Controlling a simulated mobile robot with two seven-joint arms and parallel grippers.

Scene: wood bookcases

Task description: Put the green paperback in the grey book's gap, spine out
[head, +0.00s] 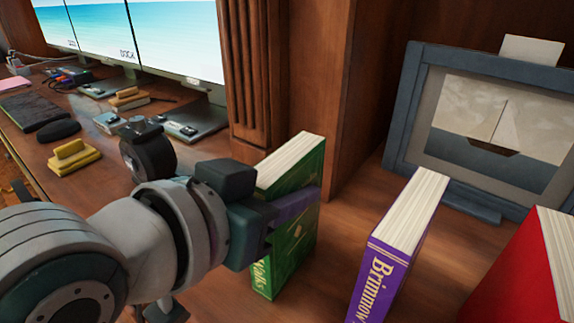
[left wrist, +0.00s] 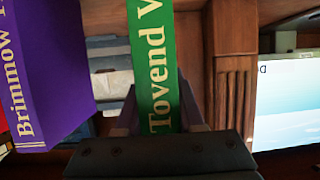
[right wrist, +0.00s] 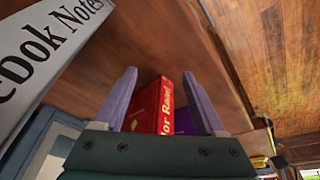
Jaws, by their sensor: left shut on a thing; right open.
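The green paperback (head: 292,243) stands upright in the head view, pages on top, its lettered spine facing my side. My left gripper (head: 293,206) is shut on it, with fingers on both covers; its spine (left wrist: 155,55) fills the middle of the left wrist view. Whether its bottom touches the shelf is hidden. A grey book with black lettering (right wrist: 45,50) shows at upper left in the right wrist view. My right gripper (right wrist: 159,74) is open, a red book (right wrist: 152,105) showing between its fingers; I cannot tell how near. The right gripper is outside the head view.
A purple book (head: 400,240) stands right of the green one, with bare shelf (head: 340,225) between them. The red book (head: 535,270) stands farther right. A framed sailboat picture (head: 405,95) is behind. A wooden post (head: 300,70) rises close behind the green book.

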